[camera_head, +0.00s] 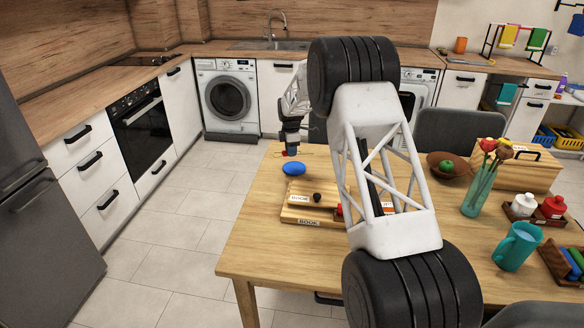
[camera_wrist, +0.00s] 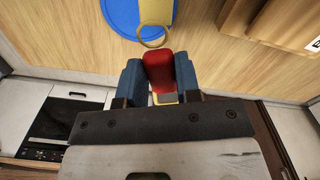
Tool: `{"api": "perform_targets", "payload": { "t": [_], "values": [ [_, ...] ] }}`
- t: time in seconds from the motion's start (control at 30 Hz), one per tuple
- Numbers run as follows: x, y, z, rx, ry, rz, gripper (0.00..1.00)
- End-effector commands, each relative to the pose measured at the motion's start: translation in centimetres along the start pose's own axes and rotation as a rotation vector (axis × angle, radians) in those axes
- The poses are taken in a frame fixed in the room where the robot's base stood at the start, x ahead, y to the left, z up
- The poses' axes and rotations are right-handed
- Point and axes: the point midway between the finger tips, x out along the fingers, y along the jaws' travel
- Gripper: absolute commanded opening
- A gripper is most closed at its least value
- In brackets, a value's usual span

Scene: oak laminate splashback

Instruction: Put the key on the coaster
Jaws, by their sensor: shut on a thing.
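My gripper (camera_head: 291,152) is shut on the key and holds it over the far left part of the wooden table. In the wrist view, the key's red part (camera_wrist: 158,72) sits between the two blue fingers. A thin brass-coloured ring (camera_wrist: 153,42) and a yellow strip (camera_wrist: 156,11) extend beyond it. A bit of yellow shows below the red part. The coaster is a flat blue disc (camera_head: 294,168) on the table, just in front of my gripper in the head view. In the wrist view the coaster (camera_wrist: 118,14) is at the top, partly covered by the yellow strip.
Stacked wooden book-like blocks (camera_head: 311,221) lie near the coaster, with a small dark object on top. A brown bowl (camera_head: 440,160), a vase (camera_head: 478,190) and a teal mug (camera_head: 516,246) stand farther right. My arm hides the table's middle. Bare table surrounds the coaster's left side.

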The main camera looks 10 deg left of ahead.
Motion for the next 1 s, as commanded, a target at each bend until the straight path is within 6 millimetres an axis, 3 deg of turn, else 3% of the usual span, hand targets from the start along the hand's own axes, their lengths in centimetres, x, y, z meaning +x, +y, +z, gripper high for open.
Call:
{"api": "perform_targets", "payload": {
  "t": [0.3, 0.77, 1.0],
  "values": [
    [4.0, 0.0, 0.0, 0.000, 0.000, -0.001, 0.07],
    [4.7, 0.0, 0.0, 0.000, 0.000, -0.001, 0.07],
    [7.0, -0.1, 0.0, 0.000, 0.000, -0.002, 0.07]
  ]
}}
